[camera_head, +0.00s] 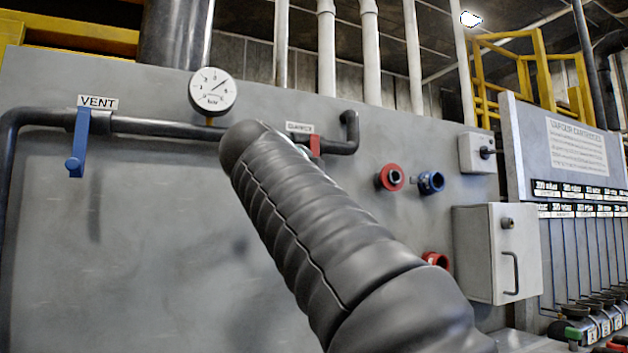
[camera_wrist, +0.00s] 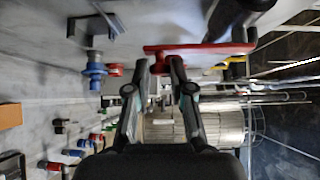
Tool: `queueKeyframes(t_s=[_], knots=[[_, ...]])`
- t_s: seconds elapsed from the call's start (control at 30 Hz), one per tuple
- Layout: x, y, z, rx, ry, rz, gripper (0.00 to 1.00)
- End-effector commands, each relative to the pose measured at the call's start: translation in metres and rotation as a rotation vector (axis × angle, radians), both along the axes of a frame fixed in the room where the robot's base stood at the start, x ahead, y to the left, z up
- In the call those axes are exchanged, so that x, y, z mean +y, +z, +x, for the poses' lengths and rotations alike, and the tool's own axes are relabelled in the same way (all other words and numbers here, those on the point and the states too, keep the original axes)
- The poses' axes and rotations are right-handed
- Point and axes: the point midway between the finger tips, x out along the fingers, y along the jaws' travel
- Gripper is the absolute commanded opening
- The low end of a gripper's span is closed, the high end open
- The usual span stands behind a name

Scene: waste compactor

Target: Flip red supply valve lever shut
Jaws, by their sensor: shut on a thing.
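The red supply lever (camera_wrist: 205,48) lies as a bar across the top middle of the wrist view. My gripper (camera_wrist: 158,62) has its two fingertips at the lever's left part and is shut on it. In the head view a small red part of the lever (camera_head: 315,144) shows on the dark pipe, just under a partly covered label (camera_head: 299,127).
The blue vent lever (camera_head: 76,150) hangs down at the left under the VENT label (camera_head: 97,102). A pressure gauge (camera_head: 212,91) stands above the pipe. Red (camera_head: 390,178) and blue (camera_head: 431,182) couplings and a grey box (camera_head: 497,252) stick out to the right.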

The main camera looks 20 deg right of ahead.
Motion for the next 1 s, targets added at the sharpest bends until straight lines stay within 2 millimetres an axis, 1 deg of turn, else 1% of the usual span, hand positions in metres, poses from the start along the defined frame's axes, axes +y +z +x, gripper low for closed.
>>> queueKeyframes(t_s=[0.17,0.2,0.27,0.3,0.67,0.77,1.0], knots=[[0.000,-0.001,0.001,0.001,-0.001,0.000,0.00],[0.000,-0.001,0.001,0.001,-0.001,0.000,0.29],[0.000,-0.001,0.001,0.001,-0.001,-0.001,0.44],[0.000,0.000,0.001,0.001,0.000,-0.001,0.47],[0.004,0.000,-0.003,0.000,0.003,-0.001,0.47],[0.011,0.000,-0.011,0.000,0.004,-0.002,0.47],[0.038,0.001,-0.044,0.000,0.007,-0.001,0.47]])
